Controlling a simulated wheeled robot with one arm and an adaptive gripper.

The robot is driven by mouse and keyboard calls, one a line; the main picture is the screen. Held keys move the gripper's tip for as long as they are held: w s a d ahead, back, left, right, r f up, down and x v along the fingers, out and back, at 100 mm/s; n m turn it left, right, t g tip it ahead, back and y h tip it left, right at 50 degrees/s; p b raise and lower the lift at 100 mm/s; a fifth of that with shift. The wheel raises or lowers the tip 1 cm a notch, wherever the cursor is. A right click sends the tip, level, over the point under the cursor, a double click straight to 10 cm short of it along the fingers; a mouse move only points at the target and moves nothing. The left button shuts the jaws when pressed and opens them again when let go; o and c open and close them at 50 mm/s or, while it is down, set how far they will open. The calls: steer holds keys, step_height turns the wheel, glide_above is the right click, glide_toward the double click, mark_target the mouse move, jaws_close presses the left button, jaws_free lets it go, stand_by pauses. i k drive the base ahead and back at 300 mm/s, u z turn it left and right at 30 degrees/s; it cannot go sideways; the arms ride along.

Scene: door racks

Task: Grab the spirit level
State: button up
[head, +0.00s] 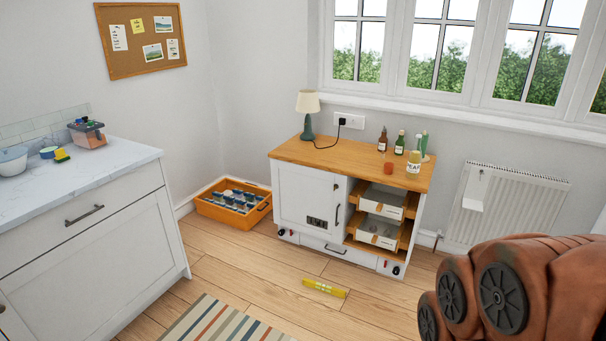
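A yellow spirit level (324,287) lies flat on the wooden floor, in front of the white cabinet and beyond the striped rug. Nothing covers it in the head view. Part of my arm shows at the lower right in orange-brown, to the right of the level and nearer to the camera. My gripper is not in view.
A white cabinet (306,199) with a wooden top stands behind the level, holding a lamp (308,114) and bottles. An orange crate (234,203) sits left of it. A counter (88,238) fills the left. A striped rug (215,322) lies in front. Bare floor surrounds the level.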

mark_target(327, 289)
steer(key=z, duration=0.45)
steer(key=i, duration=1.7)
steer(key=u, duration=0.9)
steer(key=i, duration=0.7)
steer(key=u, duration=0.5)
